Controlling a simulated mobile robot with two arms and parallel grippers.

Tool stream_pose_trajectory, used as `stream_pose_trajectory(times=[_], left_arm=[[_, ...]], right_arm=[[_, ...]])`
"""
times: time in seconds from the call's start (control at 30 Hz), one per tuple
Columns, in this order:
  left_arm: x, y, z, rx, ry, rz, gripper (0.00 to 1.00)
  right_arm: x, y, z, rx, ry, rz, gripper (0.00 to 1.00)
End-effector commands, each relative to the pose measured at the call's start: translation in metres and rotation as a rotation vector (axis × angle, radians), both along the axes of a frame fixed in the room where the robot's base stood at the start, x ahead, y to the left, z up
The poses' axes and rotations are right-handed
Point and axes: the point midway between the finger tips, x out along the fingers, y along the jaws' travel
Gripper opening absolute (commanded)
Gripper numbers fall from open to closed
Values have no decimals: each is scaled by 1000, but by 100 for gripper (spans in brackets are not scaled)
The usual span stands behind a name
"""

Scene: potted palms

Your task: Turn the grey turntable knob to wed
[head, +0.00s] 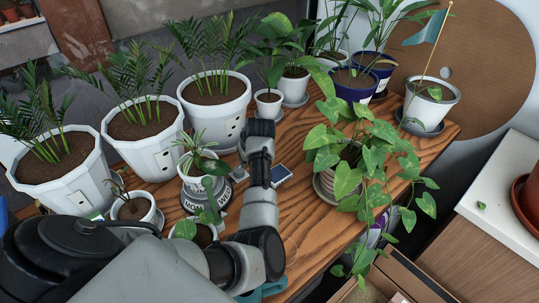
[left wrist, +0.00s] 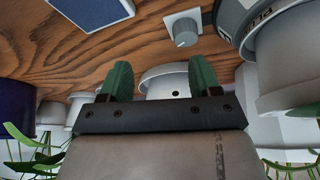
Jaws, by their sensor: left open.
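A grey turntable (head: 222,199) with day labels, MON and WED among them, stands on the wooden table and carries a small potted plant (head: 195,162). Its lettered rim (left wrist: 254,18) shows at the upper right of the left wrist view. A small grey round knob (left wrist: 185,32) on a white square plate sits on the wood beside it. My right gripper is not in view.
Large white palm pots (head: 150,153) line the left and back. A blue-faced panel (head: 281,173) lies right of my arm. A trailing leafy plant (head: 345,178) crowds the right side. A white pot (left wrist: 165,78) shows beyond my fingers. Bare wood lies at the table's front (head: 308,232).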

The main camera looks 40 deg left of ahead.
Motion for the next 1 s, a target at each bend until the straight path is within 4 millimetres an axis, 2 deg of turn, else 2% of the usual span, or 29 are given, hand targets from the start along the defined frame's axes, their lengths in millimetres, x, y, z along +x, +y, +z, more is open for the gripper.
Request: stream_pose_trajectory(times=[0.03,0.2,0.4,0.83,1.0], left_arm=[[2,-12,6,0,-3,-2,63],[7,-39,23,0,-2,-1,63],[9,-56,34,1,-1,1,63],[10,-57,35,-2,-4,16,65],[12,-38,30,-41,-48,215,65]], right_arm=[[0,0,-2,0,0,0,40],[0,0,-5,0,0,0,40],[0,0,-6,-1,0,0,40],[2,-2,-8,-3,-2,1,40],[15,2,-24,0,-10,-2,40]])
